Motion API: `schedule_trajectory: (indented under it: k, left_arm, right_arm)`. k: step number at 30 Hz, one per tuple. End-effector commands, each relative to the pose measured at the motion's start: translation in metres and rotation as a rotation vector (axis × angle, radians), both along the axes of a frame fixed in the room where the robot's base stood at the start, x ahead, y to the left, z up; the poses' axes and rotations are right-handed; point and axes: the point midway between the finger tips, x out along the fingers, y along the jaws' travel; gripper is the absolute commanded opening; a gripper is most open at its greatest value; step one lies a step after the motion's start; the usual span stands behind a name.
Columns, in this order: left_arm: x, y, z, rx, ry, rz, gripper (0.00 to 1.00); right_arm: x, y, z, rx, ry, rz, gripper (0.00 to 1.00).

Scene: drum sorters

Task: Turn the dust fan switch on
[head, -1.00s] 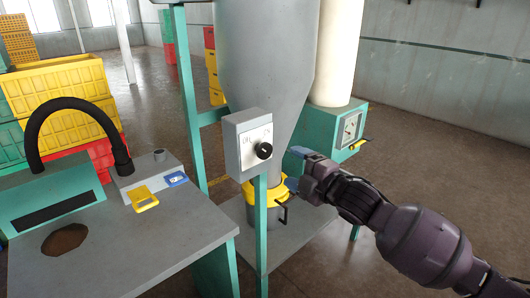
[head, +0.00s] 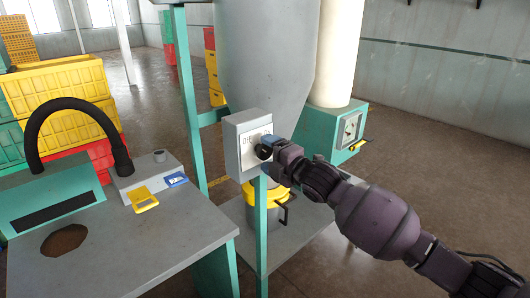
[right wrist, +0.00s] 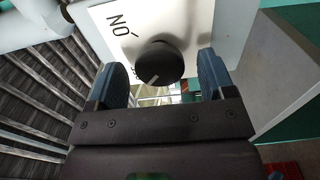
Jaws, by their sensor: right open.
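The dust fan switch is a grey box (head: 232,147) with a white plate on a green post, and it has a round black knob (head: 263,152). The knob also shows in the right wrist view (right wrist: 158,63), with a pale pointer line and part of the "ON" lettering beside it. My right gripper (head: 272,146) is at the box front. In the right wrist view (right wrist: 163,82) its two blue fingers are open, one on each side of the knob, with gaps between. Whether the fingertips reach past the knob's face is hard to tell. My left gripper is not in view.
A grey table (head: 165,235) with a black hose (head: 75,103) stands at left. A large grey hopper (head: 265,60) is behind the switch, with a yellow-ringed outlet below. A green cabinet with a gauge (head: 349,130) stands to the right. Yellow crates (head: 60,95) are far left.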

Motion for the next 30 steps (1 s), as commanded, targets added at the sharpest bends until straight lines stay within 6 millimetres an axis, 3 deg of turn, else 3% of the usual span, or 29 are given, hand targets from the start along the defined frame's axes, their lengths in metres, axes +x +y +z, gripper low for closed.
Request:
schedule_trajectory:
  k: [6,16,25,30]
  left_arm:
    - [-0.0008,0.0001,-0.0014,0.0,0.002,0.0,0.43]
    - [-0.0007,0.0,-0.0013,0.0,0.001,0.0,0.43]
    - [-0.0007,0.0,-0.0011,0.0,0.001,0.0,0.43]
    - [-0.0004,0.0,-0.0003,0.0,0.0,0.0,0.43]
  right_arm:
    - [0.0115,0.0099,-0.0004,-0.001,0.0,0.0,0.76]
    - [0.0132,0.0111,-0.0002,-0.001,-0.001,0.0,0.76]
    - [0.0131,0.011,-0.0003,0.0,0.0,0.0,0.3]
    - [0.013,0.0109,-0.0002,0.002,0.003,0.0,0.27]
